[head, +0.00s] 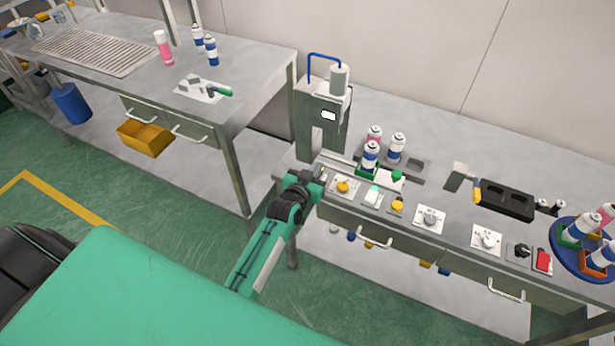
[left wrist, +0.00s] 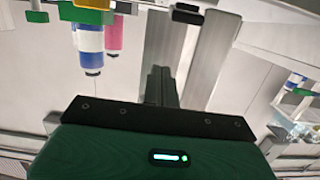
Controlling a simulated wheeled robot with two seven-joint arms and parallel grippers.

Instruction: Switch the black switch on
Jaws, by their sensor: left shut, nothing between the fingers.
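A black switch (head: 522,250) sits on a small plate near the right end of the bench's front edge, beside a red switch (head: 543,261). It is too small to tell its setting. My left gripper (head: 318,177) is at the front of the crimping machine, left of the row of controls and far from the black switch. Its fingers (left wrist: 160,86) show shut and empty in the left wrist view. My right gripper is not in view.
The crimping machine (head: 315,125) stands behind my left gripper. Yellow buttons (head: 343,187) and white dials (head: 430,216) line the front edge. Several cans, including a blue-white one (head: 370,156), stand behind. A blue round tray (head: 567,252) with cans is at far right.

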